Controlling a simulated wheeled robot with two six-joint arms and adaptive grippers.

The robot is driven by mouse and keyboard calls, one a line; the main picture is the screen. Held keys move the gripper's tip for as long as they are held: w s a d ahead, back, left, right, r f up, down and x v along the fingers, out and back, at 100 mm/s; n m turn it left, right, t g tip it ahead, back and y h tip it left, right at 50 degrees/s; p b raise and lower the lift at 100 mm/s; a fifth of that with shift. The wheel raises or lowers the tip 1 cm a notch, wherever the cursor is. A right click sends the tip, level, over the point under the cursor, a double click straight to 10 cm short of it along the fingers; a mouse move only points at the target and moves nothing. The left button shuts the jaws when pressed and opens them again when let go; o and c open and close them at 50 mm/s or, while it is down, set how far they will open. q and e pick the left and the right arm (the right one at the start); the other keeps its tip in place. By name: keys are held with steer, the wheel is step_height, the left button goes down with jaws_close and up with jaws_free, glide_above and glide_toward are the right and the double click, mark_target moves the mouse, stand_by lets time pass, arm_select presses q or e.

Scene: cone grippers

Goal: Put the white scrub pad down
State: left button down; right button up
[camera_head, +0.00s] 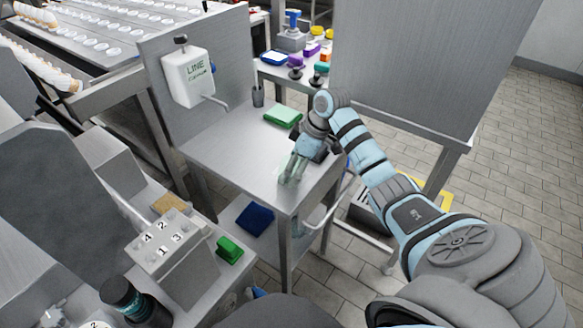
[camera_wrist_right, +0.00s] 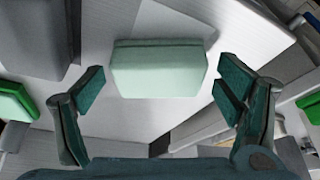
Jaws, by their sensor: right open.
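The white scrub pad (camera_wrist_right: 158,72) is a thick, pale, slightly greenish block in the right wrist view. It appears to lie on the grey metal table. My right gripper (camera_wrist_right: 160,90) is open, with one dark green finger on each side of the pad and visible gaps between. In the head view my right gripper (camera_head: 296,163) is low over the front part of the table (camera_head: 232,156), and the pad there is hard to tell from the fingers. My left gripper is not in view.
A green pad (camera_head: 282,116) lies farther back on the table, beside a dark cup (camera_head: 258,96). A white dispenser (camera_head: 188,78) hangs on the back panel. A lower shelf holds a blue cloth-like item (camera_head: 255,218). Another green block (camera_head: 229,249) stands at the left bench.

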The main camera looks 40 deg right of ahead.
steer(key=p+v, duration=0.3)
steer(key=v, duration=1.1)
steer(key=shift+d, duration=0.35)
